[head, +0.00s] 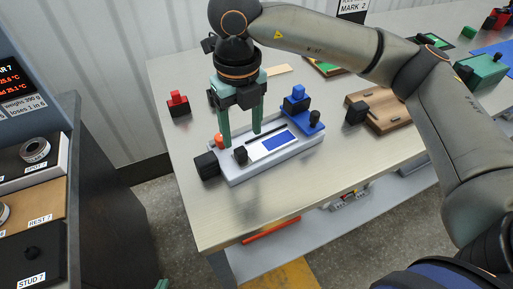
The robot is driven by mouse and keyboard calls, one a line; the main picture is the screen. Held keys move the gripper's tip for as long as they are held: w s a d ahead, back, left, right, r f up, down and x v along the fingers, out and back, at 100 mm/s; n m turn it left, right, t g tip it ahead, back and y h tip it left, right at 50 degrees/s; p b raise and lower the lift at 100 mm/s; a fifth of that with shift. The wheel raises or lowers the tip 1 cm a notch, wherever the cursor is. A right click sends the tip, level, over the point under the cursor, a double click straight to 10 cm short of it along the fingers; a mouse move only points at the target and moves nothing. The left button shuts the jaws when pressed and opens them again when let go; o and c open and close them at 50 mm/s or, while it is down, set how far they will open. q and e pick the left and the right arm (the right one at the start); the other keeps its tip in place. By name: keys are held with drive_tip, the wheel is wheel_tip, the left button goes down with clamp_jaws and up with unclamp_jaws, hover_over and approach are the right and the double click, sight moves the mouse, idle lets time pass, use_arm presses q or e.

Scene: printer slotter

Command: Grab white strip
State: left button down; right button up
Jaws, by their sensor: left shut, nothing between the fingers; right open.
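A white strip (258,150) with a blue patch (280,141) lies on top of a pale grey slotter (235,176) on the metal table. A dark slot runs along the slotter behind it. My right gripper (241,136) points down over the slotter's left part, green fingers apart and nothing seen between them. Its fingertips are close to the slotter's top, left of and behind the strip; contact cannot be told. Only a small green tip of what looks like my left gripper (162,285) shows at the bottom edge; it is shut and far from the strip.
The slotter carries an orange knob (220,140), black knobs and a blue block (297,104). A red block (178,105) stands behind left, a wooden board (390,112) to the right. A dark cabinet (107,200) stands left across a gap. The table's front left is clear.

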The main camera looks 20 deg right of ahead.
sight(240, 150)
drive_tip(key=f, duration=0.5)
drive_tip(key=shift+w+a+f, duration=0.1)
drive_tip(key=shift+a+f, duration=0.1)
drive_tip(key=shift+f, duration=0.1)
drive_tip(key=shift+c, duration=0.2)
clamp_jaws()
